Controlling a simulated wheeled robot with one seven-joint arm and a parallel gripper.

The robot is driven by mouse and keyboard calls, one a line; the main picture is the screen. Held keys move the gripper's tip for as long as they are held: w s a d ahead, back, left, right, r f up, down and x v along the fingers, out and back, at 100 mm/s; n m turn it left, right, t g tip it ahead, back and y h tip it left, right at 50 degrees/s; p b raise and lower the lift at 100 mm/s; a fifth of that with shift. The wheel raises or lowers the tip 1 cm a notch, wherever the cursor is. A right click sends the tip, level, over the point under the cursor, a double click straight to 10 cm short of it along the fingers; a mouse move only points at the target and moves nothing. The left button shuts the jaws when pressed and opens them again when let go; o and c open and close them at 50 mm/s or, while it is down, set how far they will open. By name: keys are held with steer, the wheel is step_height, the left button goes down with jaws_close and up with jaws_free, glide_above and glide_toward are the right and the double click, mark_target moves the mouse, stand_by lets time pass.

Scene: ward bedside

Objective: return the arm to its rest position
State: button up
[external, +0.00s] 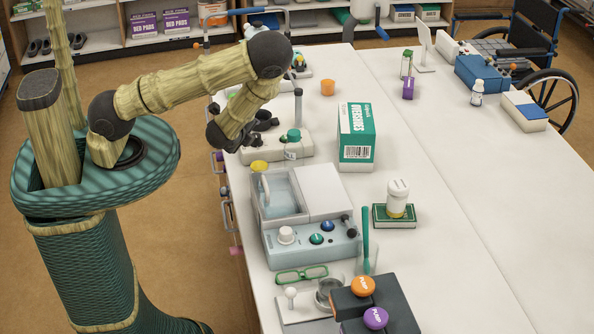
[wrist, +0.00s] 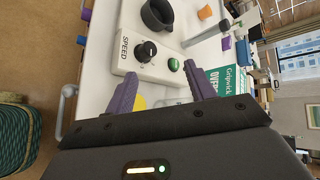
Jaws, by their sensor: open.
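My arm reaches from its base at the left over the near left edge of the table, bent at the elbow. Its black wrist end (external: 222,137) hangs beside the speed-control device (external: 275,148); the fingers cannot be made out clearly in the external view. In the wrist view my gripper (wrist: 160,92) shows two purple fingers spread wide apart. Nothing is held between them. Beyond the fingertips is the white speed-control device (wrist: 150,62) with a black dial and a green knob. A yellow round thing (wrist: 139,102) shows partly between the fingers, and also in the external view (external: 259,166).
A green-and-white overshoes box (external: 357,137) stands right of the device. A grey-blue machine (external: 305,215) with knobs sits nearer. An orange cup (external: 328,88) stands farther back. The table's right side (external: 470,210) is largely clear.

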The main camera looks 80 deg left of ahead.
steer(key=d+r+n+h, duration=0.1)
steer(key=d+n+h, duration=0.1)
steer(key=d, duration=0.2)
steer(key=w+d+r+n+g+h+b, duration=0.1)
steer(key=d+n+h, duration=0.2)
steer(key=d, duration=0.2)
steer(key=d+r+n+h+b, duration=0.1)
steer(key=d+n+h, duration=0.1)
steer(key=d, duration=0.2)
steer(key=shift+w+d+r+n+g+h, duration=0.2)
steer(key=shift+w+r+n+g+h, duration=0.1)
steer(key=shift+w+n, duration=0.1)
steer(key=s+d+r+n+g+h+b, duration=0.1)
steer(key=s+d+r+n+h, duration=0.1)
steer(key=s+d+r, duration=0.4)
step_height(320, 180, up, 5)
steer(key=shift+s+d+f+n+h+b, duration=0.1)
steer(key=shift+s+d+n+h+b, duration=0.15)
steer(key=shift+n, duration=0.55)
